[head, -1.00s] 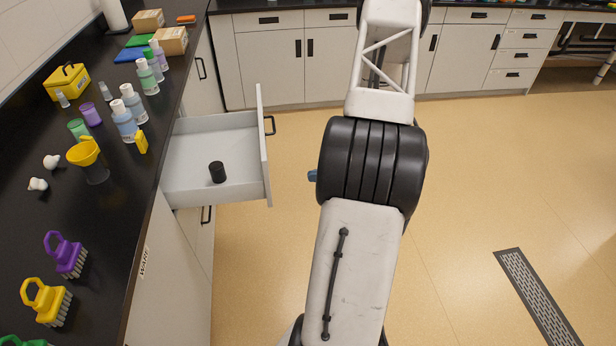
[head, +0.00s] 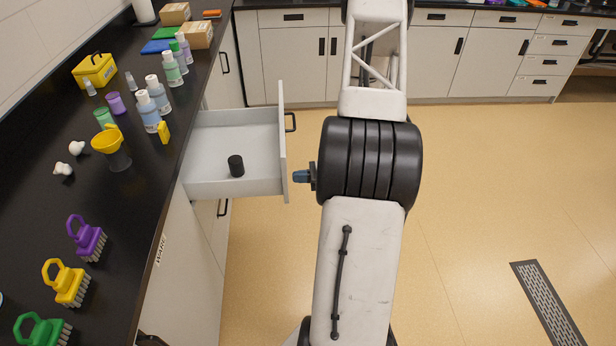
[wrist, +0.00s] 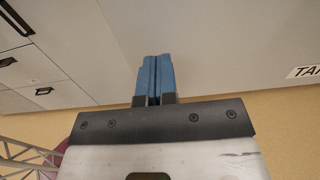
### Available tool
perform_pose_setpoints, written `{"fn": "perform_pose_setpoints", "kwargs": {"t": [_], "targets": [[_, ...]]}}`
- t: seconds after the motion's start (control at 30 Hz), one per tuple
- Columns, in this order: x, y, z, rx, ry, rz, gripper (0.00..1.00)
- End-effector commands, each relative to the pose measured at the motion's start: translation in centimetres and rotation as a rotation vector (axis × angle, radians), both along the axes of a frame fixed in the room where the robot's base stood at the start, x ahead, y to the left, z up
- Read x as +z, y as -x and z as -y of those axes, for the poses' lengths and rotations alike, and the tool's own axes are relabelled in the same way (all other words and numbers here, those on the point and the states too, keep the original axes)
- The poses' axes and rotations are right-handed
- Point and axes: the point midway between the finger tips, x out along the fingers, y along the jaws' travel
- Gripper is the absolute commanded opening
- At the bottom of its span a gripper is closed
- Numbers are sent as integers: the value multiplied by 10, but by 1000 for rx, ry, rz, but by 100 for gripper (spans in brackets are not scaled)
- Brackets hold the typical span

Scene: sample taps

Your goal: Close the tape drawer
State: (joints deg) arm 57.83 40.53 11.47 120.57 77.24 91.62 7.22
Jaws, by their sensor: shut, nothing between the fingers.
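An open drawer (head: 215,155) sticks out from the left counter in the head view, with a dark round roll or cylinder (head: 236,166) inside it. Its front panel (head: 283,150) faces right and carries a black handle (head: 291,122). My gripper (head: 298,176) shows as a small blue tip just right of the panel's near end, with a small gap seen between them. In the wrist view my gripper (wrist: 155,75) has its blue fingers together and empty, in front of a pale panel (wrist: 215,45) with a partly cut-off "TA" label (wrist: 303,72).
The black counter (head: 130,215) on the left holds bottles (head: 150,105), brushes (head: 85,240), a yellow funnel (head: 108,145) and boxes (head: 195,35). Cabinets (head: 290,60) line the back.

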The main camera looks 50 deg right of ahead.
Motion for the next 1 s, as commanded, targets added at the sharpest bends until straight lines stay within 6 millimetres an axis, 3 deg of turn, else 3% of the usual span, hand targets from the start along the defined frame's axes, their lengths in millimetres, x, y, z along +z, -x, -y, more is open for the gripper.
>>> {"fn": "perform_pose_setpoints", "kwargs": {"t": [1.0], "targets": [[0, -22, -22, 2, -1, 1, 0]]}}
